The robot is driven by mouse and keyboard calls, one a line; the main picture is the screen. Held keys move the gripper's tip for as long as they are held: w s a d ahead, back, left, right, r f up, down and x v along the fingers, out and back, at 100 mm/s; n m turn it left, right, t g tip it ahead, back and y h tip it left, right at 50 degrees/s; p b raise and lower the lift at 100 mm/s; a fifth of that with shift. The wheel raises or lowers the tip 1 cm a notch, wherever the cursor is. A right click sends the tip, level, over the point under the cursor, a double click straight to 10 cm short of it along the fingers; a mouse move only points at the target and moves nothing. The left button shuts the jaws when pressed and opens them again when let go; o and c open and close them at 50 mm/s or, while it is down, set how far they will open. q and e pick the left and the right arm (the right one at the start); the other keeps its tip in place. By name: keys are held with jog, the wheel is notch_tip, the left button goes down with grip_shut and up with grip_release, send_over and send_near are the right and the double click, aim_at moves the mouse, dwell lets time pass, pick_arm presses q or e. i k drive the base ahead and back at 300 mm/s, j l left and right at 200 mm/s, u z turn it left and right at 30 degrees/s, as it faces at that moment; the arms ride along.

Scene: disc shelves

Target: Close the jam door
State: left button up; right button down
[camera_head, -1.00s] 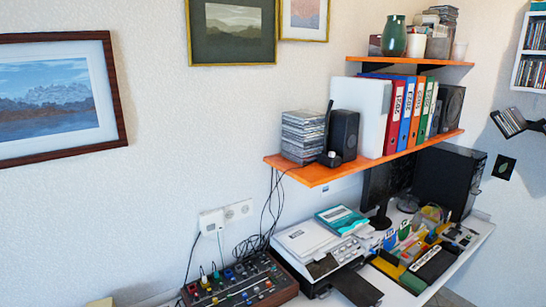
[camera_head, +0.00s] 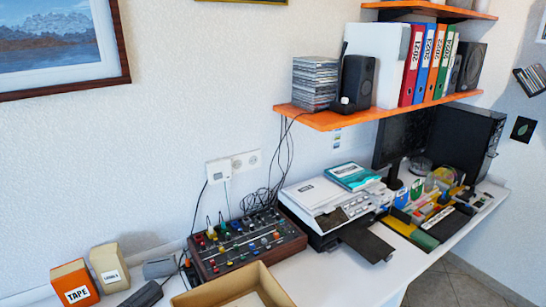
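A white and black printer (camera_head: 328,203) stands on the white desk, right of centre. A dark flat panel (camera_head: 366,241) sticks out from its front right side. I cannot tell whether this panel is the jam door or an output tray. No part is clearly marked as the jam door, and the printer's far and left sides are hidden. A teal and white box (camera_head: 352,177) lies on top of the printer. Neither of my grippers is in view.
A mixer (camera_head: 245,243) stands left of the printer, with an open cardboard box (camera_head: 235,290) in front of it. An orange shelf (camera_head: 330,120) overhangs the desk's back. Coloured desk items (camera_head: 430,222) crowd the right. Bare desk (camera_head: 335,280) shows in front of the printer.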

aim_at(400, 216)
jog(key=i+l+u, duration=0.1)
jog(key=l, duration=0.35)
jog(key=l+u, duration=0.1)
jog(key=l, duration=0.35)
jog(key=i+l, duration=0.15)
jog(key=l, duration=0.35)
jog(key=i+l+u, duration=0.2)
jog(key=l+u, duration=0.15)
jog(key=l, duration=0.7)
jog(key=i+l+u, duration=0.1)
jog(key=l+u, duration=0.25)
jog(key=l, duration=0.65)
jog(key=l+u, duration=0.35)
jog(key=l, duration=0.75)
